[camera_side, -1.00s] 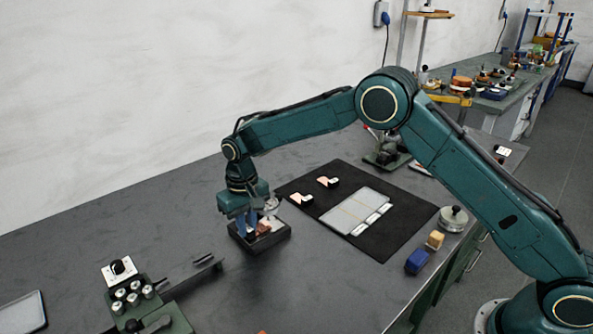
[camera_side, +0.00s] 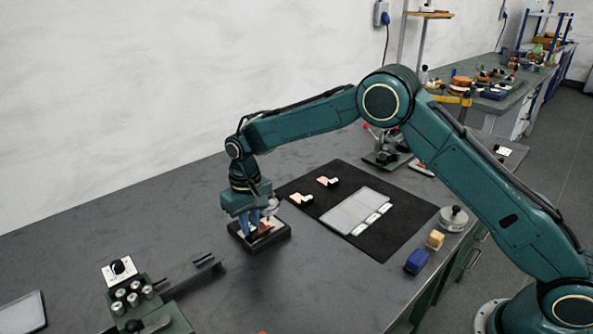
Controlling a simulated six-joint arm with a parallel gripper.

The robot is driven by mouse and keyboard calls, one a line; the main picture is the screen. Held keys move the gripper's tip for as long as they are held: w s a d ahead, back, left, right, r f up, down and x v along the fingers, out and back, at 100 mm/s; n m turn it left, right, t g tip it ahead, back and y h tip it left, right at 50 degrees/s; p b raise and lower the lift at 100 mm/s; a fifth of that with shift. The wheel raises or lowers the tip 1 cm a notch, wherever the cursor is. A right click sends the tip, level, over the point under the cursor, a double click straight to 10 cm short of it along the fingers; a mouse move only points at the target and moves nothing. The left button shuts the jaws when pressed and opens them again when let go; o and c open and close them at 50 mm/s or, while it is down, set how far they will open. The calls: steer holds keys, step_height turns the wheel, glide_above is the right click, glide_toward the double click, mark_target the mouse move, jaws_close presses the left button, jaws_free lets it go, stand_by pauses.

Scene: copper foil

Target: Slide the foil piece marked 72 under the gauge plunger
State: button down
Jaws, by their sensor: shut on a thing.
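My gripper (camera_side: 254,230) is low over a black block-like base (camera_side: 284,238) on the bench, its blue fingers pointing down. It is shut on a small piece, which looks like a reddish-brown copper foil piece (camera_side: 265,229). The fingers hide part of it, and no number can be read. A round silvery part (camera_side: 271,204), possibly the gauge dial, shows beside the fingers above the base. The plunger tip is hidden, so I cannot tell whether the foil is under it. Two other foil pieces (camera_side: 300,199) (camera_side: 328,182) lie on the black mat (camera_side: 400,234).
A pale tray (camera_side: 348,218) with white labels lies on the mat. A blue block (camera_side: 418,261), a yellow block (camera_side: 435,239) and a round metal pot (camera_side: 453,218) stand by the right edge. A green fixture (camera_side: 140,300) is front left. Bench between is clear.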

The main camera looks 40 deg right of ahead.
steer(key=shift+d, duration=0.3)
stand_by(0.4)
steer(key=c, duration=1.7)
jaws_free()
steer(key=shift+d+r, duration=0.1)
steer(key=shift+w+r, duration=0.1)
steer(key=shift+r, duration=1.1)
steer(key=shift+r, duration=0.3)
steer(key=shift+o, duration=0.3)
steer(key=o, duration=0.4)
